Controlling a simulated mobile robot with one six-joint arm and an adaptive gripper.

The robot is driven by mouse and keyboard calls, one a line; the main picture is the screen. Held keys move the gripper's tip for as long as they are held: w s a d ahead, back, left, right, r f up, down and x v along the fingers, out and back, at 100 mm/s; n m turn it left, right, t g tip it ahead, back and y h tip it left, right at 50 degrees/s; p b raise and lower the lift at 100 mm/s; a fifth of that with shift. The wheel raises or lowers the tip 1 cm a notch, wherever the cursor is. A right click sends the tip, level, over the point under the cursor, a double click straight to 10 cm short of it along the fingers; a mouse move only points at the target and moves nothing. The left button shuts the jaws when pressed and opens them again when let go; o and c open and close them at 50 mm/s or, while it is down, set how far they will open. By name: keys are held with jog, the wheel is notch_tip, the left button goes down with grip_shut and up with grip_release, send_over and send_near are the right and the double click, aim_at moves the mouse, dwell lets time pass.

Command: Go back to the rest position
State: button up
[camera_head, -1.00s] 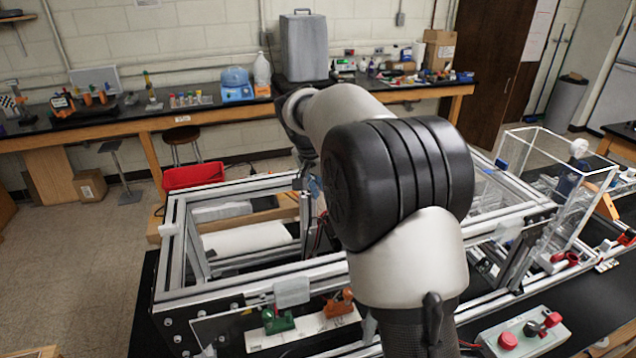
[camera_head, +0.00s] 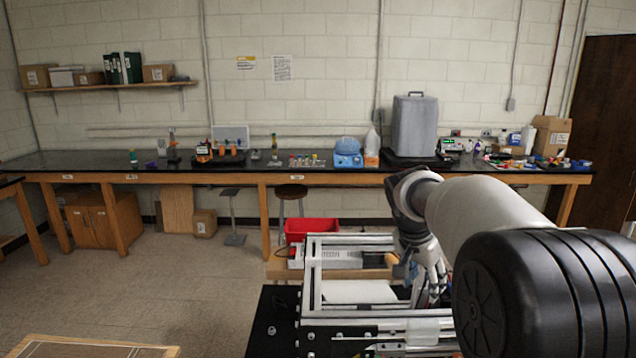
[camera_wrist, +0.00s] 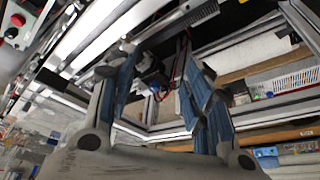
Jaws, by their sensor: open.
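My gripper (camera_wrist: 160,95) is open in the wrist view, with its two blue-padded fingers spread and nothing between them. Behind the fingers are the metal bars and dark inside of the extrusion frame (camera_wrist: 85,50). In the head view my arm reaches out at the right, and my gripper (camera_head: 432,280) points down over the extrusion frame (camera_head: 316,285). The right part of the frame is hidden behind my arm. I cannot tell the exact gap between fingers and bars.
A long black-topped bench (camera_head: 225,170) runs along the wall with a grey case (camera_head: 414,125) and small items. The floor at left is open.

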jog(key=s+a+r+n, duration=0.1)
jog(key=s+r, duration=0.1)
jog(key=s, duration=0.2)
jog(key=s+a+r+n+y, duration=0.1)
jog(key=s+r, duration=0.1)
jog(key=s, duration=0.2)
jog(key=s+a+r+n+t, duration=0.1)
jog(key=s+r, duration=0.1)
jog(key=s, duration=0.2)
jog(key=shift+s+n, duration=0.1)
jog(key=shift+n, duration=0.3)
jog(key=s+a+f+n+t+y, duration=0.1)
jog(key=s+a+f+n, duration=0.15)
jog(key=s, duration=0.75)
jog(key=s+a+f+n+t+y, duration=0.1)
jog(key=s+a+n, duration=0.15)
jog(key=s, duration=0.75)
notch_tip(320, 180, down, 8)
jog(key=s+n+g+b, duration=0.1)
jog(key=s+b, duration=0.1)
jog(key=b, duration=0.3)
jog(key=shift+s+f, duration=0.2)
jog(key=shift+s, duration=0.2)
